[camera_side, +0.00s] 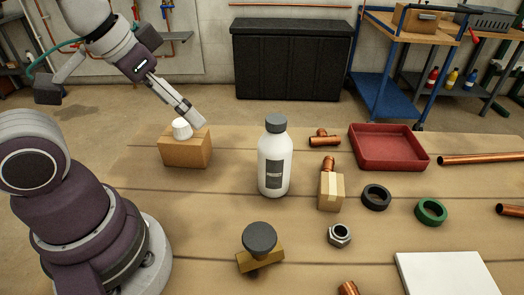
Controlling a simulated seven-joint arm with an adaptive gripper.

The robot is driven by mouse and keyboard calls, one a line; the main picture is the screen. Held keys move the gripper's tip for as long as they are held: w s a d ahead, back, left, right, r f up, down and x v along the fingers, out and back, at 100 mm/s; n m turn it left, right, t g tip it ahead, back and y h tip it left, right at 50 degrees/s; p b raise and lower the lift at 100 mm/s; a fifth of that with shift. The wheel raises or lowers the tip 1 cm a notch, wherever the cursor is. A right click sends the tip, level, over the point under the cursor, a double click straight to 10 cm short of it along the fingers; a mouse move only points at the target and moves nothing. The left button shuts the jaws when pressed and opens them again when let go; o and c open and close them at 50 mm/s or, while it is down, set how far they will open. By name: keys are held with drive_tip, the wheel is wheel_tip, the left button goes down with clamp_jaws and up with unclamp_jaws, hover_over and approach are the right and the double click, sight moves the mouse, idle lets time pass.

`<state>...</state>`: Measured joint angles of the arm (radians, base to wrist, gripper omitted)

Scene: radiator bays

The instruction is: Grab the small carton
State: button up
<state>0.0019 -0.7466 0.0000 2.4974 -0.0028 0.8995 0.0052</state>
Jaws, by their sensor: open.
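The small carton (331,193) is a light brown box with a paler tape strip, standing on the table right of the white bottle. A copper fitting (328,165) shows just behind or on its top edge; I cannot tell which. My gripper (194,119) is at the upper left, tilted down to the right, open and well apart from the carton. Its fingertips are close to a white ridged cap (181,129) on a larger plain brown block (185,152). I cannot tell whether they touch the cap.
A white bottle (273,175) with a grey lid stands between my gripper and the carton. A black ring (376,197), a green ring (431,211) and a hex nut (339,235) lie nearby. A red tray (388,166) is behind. A dark-knobbed piece (259,240) stands in front.

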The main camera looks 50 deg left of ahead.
drive_tip(key=w+m, duration=0.3)
drive_tip(key=w, duration=0.1)
drive_tip(key=m+t+y, duration=0.2)
drive_tip(key=m+y, duration=0.3)
drive_tip(key=m, duration=1.4)
approach(333, 184)
drive_tip(key=w+a+r, duration=0.2)
drive_tip(key=a+r, duration=0.1)
drive_tip(key=a, duration=0.1)
drive_tip(key=d+f+m, duration=0.1)
drive_tip(key=m, duration=0.1)
drive_tip(key=s+d+f+m+t+y, duration=0.1)
drive_tip(key=d+m, duration=0.1)
drive_tip(key=s+d+f+m+t, duration=0.1)
drive_tip(key=f+m, duration=0.1)
drive_tip(key=shift+s+d+f+y, duration=0.1)
drive_tip(key=shift+s+d+y, duration=0.1)
drive_tip(key=shift+d+y, duration=0.2)
drive_tip(key=shift+s+d+f+m+t, duration=0.1)
drive_tip(key=shift+f+m+t, duration=0.2)
drive_tip(key=shift+m, duration=0.3)
drive_tip(key=x, duration=0.4)
drive_tip(key=shift+f, duration=0.1)
drive_tip(key=x, duration=0.6)
drive_tip(key=shift+s+f, duration=0.2)
drive_tip(key=shift+s, duration=0.05)
drive_tip(key=c, duration=1.3)
